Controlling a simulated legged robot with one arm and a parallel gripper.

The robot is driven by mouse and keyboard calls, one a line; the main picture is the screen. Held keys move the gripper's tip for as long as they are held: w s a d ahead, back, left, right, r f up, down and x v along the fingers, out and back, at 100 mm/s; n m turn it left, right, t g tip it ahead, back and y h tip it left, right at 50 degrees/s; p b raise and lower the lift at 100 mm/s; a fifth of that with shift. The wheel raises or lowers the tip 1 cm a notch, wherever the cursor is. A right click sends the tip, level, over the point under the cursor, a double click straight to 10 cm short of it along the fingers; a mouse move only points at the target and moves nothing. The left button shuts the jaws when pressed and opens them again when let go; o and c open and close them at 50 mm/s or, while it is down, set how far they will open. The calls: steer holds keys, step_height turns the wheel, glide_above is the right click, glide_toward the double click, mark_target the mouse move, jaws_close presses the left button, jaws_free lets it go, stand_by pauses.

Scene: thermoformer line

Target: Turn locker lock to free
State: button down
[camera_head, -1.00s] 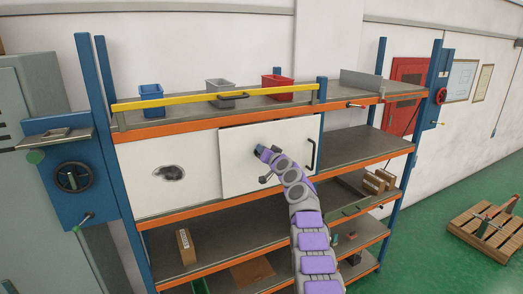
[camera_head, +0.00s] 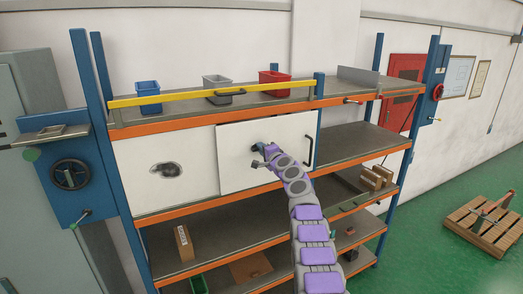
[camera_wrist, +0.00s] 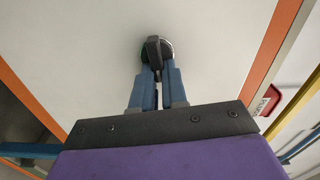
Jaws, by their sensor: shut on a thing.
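The locker is a white sliding-type panel (camera_head: 235,170) with a dark bar handle at its right edge, set in the shelf rack. In the wrist view its lock (camera_wrist: 154,50) is a dark upright tab on a round metal base, with a little green at the left rim. My gripper (camera_wrist: 157,72) has its blue fingers closed around the lower part of the tab. In the head view my gripper (camera_head: 259,148) is against the panel and hides the lock.
A yellow rail (camera_head: 215,93) runs above the panel, in front of blue, grey and red bins. A second white panel with an oval opening (camera_head: 166,169) is to the left. A blue box with a handwheel (camera_head: 70,175) stands farther left.

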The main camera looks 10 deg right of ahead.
steer(key=shift+d+f+m, duration=0.1)
steer(key=shift+d+m, duration=0.05)
steer(key=shift+m, duration=0.65)
steer(key=shift+f, duration=0.1)
steer(key=c, duration=1.2)
jaws_free()
steer(key=shift+w+d, duration=0.1)
steer(key=shift+w, duration=0.05)
steer(key=shift+o, duration=0.2)
steer(key=shift+f+b, duration=0.2)
steer(key=shift+b, duration=1)
steer(key=b+v, duration=1.7)
steer(key=b, duration=0.3)
steer(key=shift+r, duration=0.15)
